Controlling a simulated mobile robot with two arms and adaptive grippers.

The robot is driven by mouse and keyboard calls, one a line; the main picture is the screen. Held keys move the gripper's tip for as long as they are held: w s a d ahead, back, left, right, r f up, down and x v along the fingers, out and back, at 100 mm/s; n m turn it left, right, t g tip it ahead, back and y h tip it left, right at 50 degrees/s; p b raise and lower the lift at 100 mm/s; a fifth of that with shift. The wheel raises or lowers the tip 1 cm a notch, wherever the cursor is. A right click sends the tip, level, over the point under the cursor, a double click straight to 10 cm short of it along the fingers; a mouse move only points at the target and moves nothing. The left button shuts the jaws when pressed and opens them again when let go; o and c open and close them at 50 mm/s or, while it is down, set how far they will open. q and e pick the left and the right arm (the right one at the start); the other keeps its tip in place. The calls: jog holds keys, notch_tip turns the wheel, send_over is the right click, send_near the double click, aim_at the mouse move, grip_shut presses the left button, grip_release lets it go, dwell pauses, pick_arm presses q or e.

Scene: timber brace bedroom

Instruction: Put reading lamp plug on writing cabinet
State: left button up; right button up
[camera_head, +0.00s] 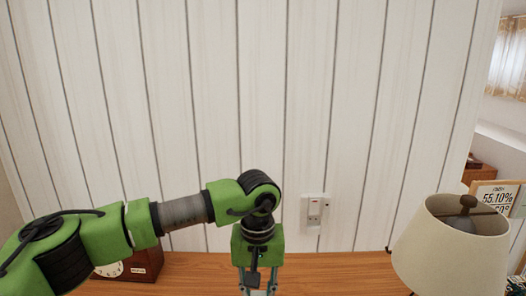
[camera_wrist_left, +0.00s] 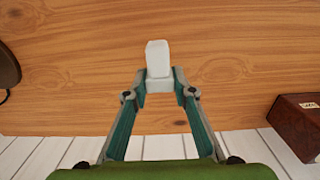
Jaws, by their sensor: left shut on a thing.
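My left gripper (camera_head: 258,284) points down over the wooden top of the writing cabinet (camera_head: 340,268). In the left wrist view my left gripper (camera_wrist_left: 159,82) is shut on a small white block, the reading lamp plug (camera_wrist_left: 157,58). The wooden top (camera_wrist_left: 70,75) fills the view behind it; I cannot tell whether the plug touches it. In the head view the plug is hidden. The reading lamp (camera_head: 455,245) has a cream shade and stands at the right. My right gripper is not in view.
A white socket plate (camera_head: 314,211) is on the white plank wall just right of my left gripper. A dark red-brown box with a dial (camera_head: 142,264) stands at the left, partly behind my arm. A framed sign (camera_head: 497,198) is behind the lamp. The wood around the plug is clear.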

aim_at(258, 294)
pick_arm(q)
jog(key=shift+f+b, duration=0.4)
jog(key=shift+f, duration=0.25)
jog(key=o, duration=1.2)
jog(key=shift+a+r, duration=0.1)
jog(key=shift+r, duration=3.9)
jog(key=shift+f, duration=0.1)
notch_tip(258, 294, down, 8)
jog(key=shift+r, duration=0.1)
jog(key=shift+r+p, duration=0.3)
jog(key=shift+r, duration=0.05)
